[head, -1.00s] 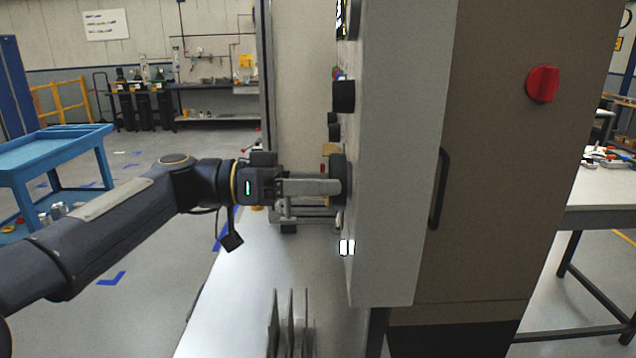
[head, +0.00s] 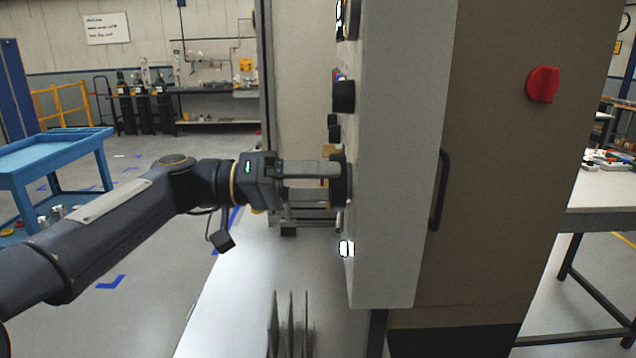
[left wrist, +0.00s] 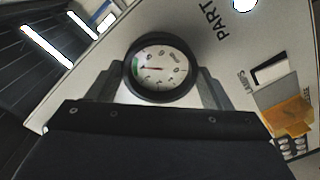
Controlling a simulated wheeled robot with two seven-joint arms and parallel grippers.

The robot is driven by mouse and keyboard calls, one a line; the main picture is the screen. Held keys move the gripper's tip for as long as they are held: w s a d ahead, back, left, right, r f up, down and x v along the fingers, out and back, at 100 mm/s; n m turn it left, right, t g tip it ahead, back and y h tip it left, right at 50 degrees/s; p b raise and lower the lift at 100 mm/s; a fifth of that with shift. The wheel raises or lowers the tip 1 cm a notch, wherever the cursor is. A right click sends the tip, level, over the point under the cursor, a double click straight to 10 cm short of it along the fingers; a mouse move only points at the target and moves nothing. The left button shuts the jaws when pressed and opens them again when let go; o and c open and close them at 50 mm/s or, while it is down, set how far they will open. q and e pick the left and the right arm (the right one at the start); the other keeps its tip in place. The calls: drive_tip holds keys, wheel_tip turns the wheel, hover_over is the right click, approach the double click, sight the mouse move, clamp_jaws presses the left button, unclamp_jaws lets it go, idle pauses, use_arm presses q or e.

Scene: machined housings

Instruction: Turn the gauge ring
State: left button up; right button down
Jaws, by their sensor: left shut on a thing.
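The gauge ring is the dark rim (left wrist: 131,82) around a round white dial (left wrist: 163,68) with a red needle. In the left wrist view the dial and its lettering are tilted. My left gripper (left wrist: 162,80) is shut on the ring, with one finger on each side of it. In the head view the ring (head: 345,180) shows edge-on against the panel's left face, and my left gripper (head: 335,172) reaches it from the left. The dial is hidden there. My right gripper is in neither view.
Black knobs (head: 344,97) stick out of the grey panel (head: 392,200) above the ring. The cabinet's black handle (head: 439,188) and red switch (head: 543,84) are to the right. Upright metal plates (head: 290,325) stand below. A blue cart (head: 55,150) stands at left.

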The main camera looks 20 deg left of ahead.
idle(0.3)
use_arm(q)
drive_tip(key=o, duration=1)
drive_tip(key=shift+a, duration=0.1)
drive_tip(key=b+v, duration=0.1)
drive_tip(key=v, duration=0.6)
drive_tip(key=shift+s+a, duration=0.15)
drive_tip(key=shift+a, duration=0.2)
drive_tip(key=s+f+n+y+p, duration=0.1)
drive_tip(key=s+f+y, duration=0.3)
drive_tip(key=f, duration=0.5)
drive_tip(key=s+f+n+y, duration=0.4)
drive_tip(key=s+f+y, duration=0.1)
drive_tip(key=s+f, duration=0.4)
drive_tip(key=s+f+n+y+p, duration=0.1)
drive_tip(key=s+f+y, duration=0.3)
drive_tip(key=f, duration=0.7)
drive_tip(key=shift+s+d+f+n+t+y+p, duration=0.1)
drive_tip(key=shift+s+d+n+t+y+p, duration=0.2)
drive_tip(key=shift+s, duration=0.35)
drive_tip(key=shift+s+d+n+t+p, duration=0.1)
drive_tip(key=shift+s+n, duration=0.3)
drive_tip(key=shift+s, duration=0.25)
